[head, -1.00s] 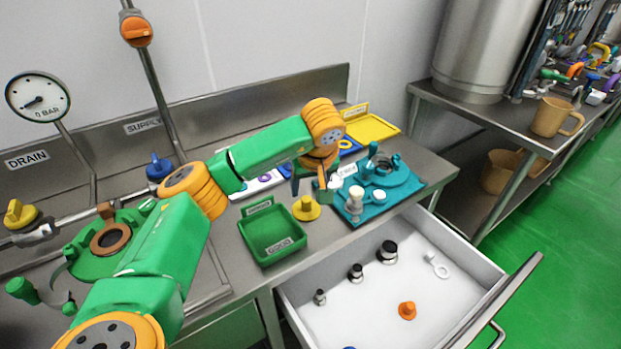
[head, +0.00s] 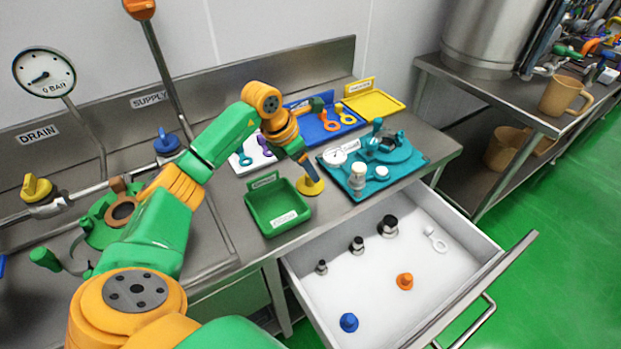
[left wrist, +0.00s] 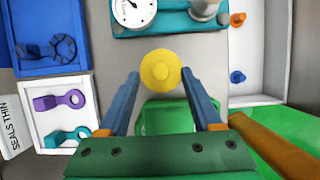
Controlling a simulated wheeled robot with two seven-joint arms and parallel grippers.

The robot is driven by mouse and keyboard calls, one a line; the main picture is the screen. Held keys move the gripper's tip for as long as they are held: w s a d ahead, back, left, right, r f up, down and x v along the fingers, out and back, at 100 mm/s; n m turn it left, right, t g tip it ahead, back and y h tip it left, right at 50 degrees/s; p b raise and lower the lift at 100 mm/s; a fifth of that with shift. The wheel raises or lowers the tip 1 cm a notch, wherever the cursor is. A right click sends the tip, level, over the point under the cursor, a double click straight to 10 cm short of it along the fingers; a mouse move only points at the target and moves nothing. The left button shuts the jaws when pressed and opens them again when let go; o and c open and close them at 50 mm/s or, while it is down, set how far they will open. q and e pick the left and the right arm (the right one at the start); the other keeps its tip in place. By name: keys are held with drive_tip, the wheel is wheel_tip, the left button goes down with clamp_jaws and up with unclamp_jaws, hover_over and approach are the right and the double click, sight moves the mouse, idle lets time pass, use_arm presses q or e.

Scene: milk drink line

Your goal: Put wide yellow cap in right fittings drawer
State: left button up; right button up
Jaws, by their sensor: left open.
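The wide yellow cap (head: 311,188) stands on the steel counter between the green tray and the teal board. My left gripper (head: 308,176) is over it, pointing down, and partly hides it in the head view. In the left wrist view the yellow cap (left wrist: 160,70) lies between the tips of my open left gripper (left wrist: 160,76), with a gap on both sides. The fittings drawer (head: 375,305) is pulled out below the counter, at the right. It holds dark-topped fittings, an orange cap (head: 405,282), a blue cap (head: 349,322) and a white ring piece (head: 435,240).
The green tray (head: 304,214) stands close left of the cap. The teal board (head: 408,170), with a gauge and fittings, is close right. Blue (head: 350,127), white (head: 240,168) and yellow (head: 385,107) trays lie behind. The drawer floor has bare room in the middle.

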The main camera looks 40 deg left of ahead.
sight(310, 180)
use_arm(q)
drive_tip(key=x, duration=0.4)
drive_tip(key=shift+s, duration=0.1)
clamp_jaws()
drive_tip(key=shift+r, duration=0.15)
